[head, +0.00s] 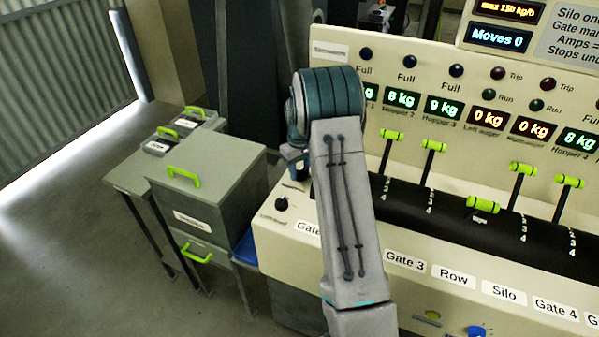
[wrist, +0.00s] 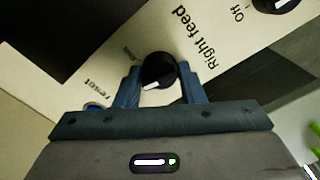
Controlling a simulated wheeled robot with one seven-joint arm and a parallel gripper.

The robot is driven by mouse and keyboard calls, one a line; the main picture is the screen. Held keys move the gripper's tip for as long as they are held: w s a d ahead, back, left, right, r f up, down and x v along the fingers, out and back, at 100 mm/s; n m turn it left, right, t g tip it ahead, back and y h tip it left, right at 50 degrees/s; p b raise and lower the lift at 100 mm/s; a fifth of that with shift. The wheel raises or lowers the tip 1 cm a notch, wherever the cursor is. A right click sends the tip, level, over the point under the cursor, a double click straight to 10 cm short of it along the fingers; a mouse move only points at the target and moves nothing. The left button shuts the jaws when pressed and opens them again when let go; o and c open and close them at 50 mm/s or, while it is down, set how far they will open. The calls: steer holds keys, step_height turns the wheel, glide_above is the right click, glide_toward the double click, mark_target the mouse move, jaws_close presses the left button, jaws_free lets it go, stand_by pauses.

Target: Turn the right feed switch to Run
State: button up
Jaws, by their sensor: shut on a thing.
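The right feed switch (wrist: 158,70) is a round black knob with a white pointer mark, on the cream panel in the wrist view. The printed words "Right feed" (wrist: 196,40) stand beside it. The white mark shows on the knob's lower left side in that view. A small label (wrist: 130,53) on its upper left is too blurred to read. My gripper (wrist: 162,88) has its two blue fingers shut on the knob, one on each side.
Another black knob (wrist: 280,4) with "Off" beside it is at the wrist view's upper right. A blue button (wrist: 95,107) marked reset is at the left. In the head view, green-handled levers (head: 434,146) rise from the console right of my arm; grey cabinets (head: 208,185) stand left.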

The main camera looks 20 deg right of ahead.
mark_target(300, 170)
steer(key=m+b, duration=0.2)
steer(key=m, duration=0.3)
steer(key=shift+m, duration=0.3)
steer(key=shift+r+m+b, duration=0.1)
steer(key=shift+m+b, duration=0.35)
steer(key=shift+m, duration=1.65)
steer(key=o, duration=1)
step_height(300, 170, up, 14)
steer(key=shift+f+b, duration=0.1)
steer(key=shift+b, duration=0.55)
